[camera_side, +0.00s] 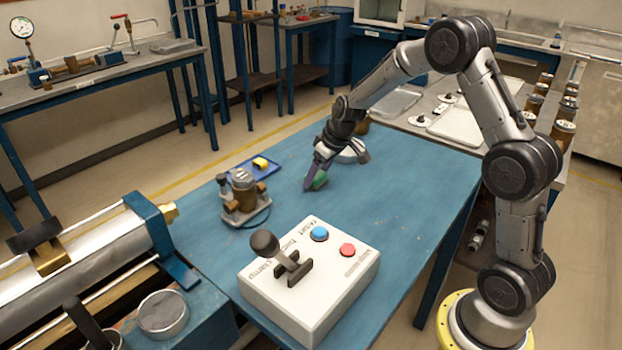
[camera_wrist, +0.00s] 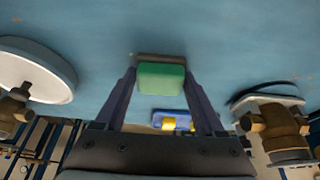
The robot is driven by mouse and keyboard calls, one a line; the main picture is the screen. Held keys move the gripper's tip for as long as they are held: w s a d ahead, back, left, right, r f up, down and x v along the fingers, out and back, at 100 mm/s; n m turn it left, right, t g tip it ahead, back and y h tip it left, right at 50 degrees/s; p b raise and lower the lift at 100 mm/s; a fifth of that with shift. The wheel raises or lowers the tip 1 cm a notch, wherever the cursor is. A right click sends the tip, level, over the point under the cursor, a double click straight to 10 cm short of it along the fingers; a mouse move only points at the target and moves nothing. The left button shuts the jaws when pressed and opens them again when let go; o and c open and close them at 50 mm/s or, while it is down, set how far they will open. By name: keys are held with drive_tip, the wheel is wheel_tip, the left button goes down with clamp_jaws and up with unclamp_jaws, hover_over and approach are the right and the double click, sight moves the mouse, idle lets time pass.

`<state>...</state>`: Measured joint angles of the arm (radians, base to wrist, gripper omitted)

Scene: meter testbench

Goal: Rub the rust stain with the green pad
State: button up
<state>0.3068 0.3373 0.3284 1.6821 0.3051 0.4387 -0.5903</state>
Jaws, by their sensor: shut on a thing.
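The green pad (camera_side: 319,181) is between the fingers of my gripper (camera_side: 314,178), down at the blue table top (camera_side: 370,210). In the wrist view the pad (camera_wrist: 161,78) sits between the two dark fingers of my gripper (camera_wrist: 160,82), which are shut on it. A brown strip (camera_wrist: 160,57) shows along the pad's far edge; I cannot tell whether it is part of the pad or the rust stain. No clear rust stain shows in the side view; the pad and fingers may cover it.
A white round piece (camera_wrist: 36,76) is close by on the other side. A control box (camera_side: 310,284) with a lever stands in front. The table's right side is clear.

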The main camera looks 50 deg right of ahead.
drive_tip(key=shift+d, duration=2)
wheel_tip(320, 180, up, 8)
drive_tip(key=shift+r, duration=0.1)
